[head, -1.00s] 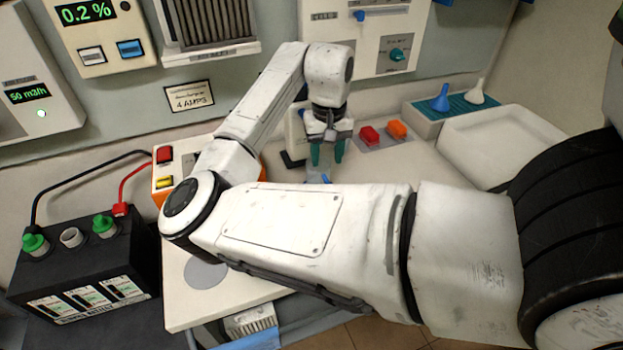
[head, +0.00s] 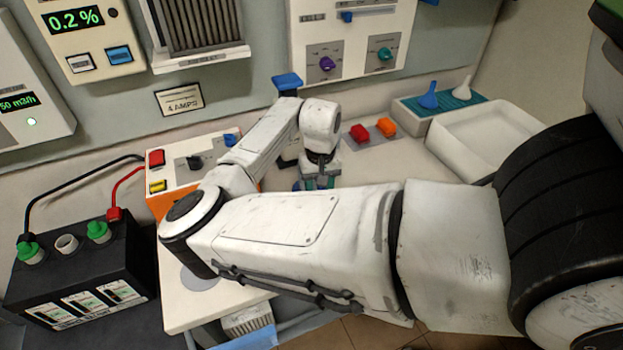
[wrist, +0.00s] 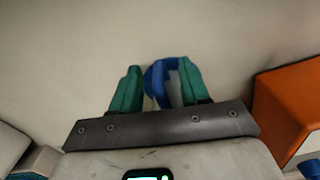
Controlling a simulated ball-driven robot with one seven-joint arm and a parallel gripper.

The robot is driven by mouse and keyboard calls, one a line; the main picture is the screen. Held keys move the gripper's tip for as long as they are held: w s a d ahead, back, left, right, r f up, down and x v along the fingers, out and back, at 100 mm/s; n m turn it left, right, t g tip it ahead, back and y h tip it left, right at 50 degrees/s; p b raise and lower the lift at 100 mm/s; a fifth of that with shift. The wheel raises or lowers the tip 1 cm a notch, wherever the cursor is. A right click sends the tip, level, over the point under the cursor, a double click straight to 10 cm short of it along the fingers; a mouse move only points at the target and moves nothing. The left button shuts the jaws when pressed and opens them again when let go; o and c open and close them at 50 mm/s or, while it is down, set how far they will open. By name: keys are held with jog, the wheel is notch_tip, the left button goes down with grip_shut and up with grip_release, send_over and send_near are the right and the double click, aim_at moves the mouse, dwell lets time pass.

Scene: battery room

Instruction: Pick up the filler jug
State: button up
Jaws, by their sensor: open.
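In the wrist view, the filler jug shows as a rounded blue part (wrist: 152,78) with a paler area inside it. It lies between the two green fingers of my gripper (wrist: 160,85), which are apart on either side. I cannot tell whether either finger touches it. In the head view, my gripper (head: 318,182) points down at the bench behind my forearm. Only a bit of blue shows by the fingers there, and most of the jug is hidden by my arm.
An orange-sided charger box (head: 160,205) stands left of my gripper and a black battery (head: 75,270) farther left. A blue-topped stand (head: 288,82) is behind my wrist. Red (head: 359,132) and orange (head: 385,127) caps, funnels (head: 428,97) and a white tray (head: 485,140) are to the right.

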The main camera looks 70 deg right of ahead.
jog(key=shift+c, duration=0.2)
grip_shut()
dwell(0.4)
